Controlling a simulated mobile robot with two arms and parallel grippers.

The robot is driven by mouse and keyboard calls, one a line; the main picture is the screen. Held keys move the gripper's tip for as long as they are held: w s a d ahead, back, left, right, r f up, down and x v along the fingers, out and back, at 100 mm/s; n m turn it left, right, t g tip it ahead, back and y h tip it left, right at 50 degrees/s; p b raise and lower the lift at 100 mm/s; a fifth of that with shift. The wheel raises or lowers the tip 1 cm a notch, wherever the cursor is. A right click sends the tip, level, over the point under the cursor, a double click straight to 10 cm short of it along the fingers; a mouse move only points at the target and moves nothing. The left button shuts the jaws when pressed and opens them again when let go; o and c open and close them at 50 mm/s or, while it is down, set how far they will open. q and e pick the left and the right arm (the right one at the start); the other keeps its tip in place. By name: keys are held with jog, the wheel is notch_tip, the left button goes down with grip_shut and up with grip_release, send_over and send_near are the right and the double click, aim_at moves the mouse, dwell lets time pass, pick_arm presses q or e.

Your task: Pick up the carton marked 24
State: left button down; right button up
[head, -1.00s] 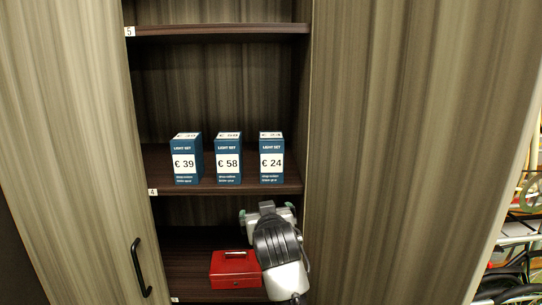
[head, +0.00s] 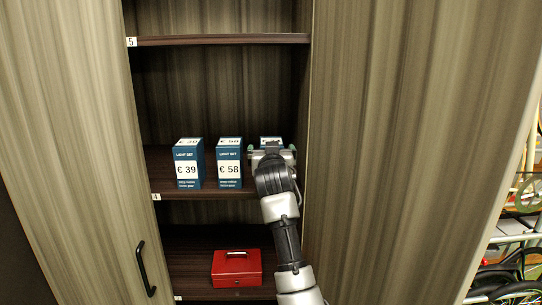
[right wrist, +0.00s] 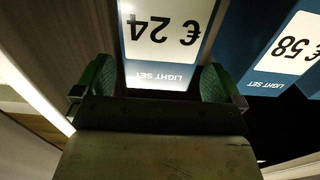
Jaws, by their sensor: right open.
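The carton marked 24 (head: 270,139) stands at the right end of the shelf labelled 4. In the head view my right gripper covers most of it and only its top shows. In the right wrist view the blue carton with its white label (right wrist: 160,38) appears upside down, its near end between the two green finger pads. My right gripper (head: 272,151) is open, its fingers (right wrist: 157,78) on either side of the carton; I cannot tell whether they touch it. My left gripper is not in view.
The carton marked 58 (head: 229,163) stands close left of the gripper, and the carton marked 39 (head: 188,164) is further left. A red cash box (head: 237,268) sits on the shelf below. Cabinet doors (head: 400,150) flank the opening; another shelf (head: 220,40) is above.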

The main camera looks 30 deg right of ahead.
aim_at(263, 139)
jog(key=x, duration=0.3)
jog(key=shift+d+p, duration=0.15)
jog(key=shift+p, duration=0.25)
jog(key=shift+s, duration=0.1)
jog(key=shift+c, duration=0.3)
jog(key=shift+c, duration=1.1)
jog(key=c, duration=0.7)
jog(key=shift+c, duration=0.6)
jog(key=shift+r, duration=0.15)
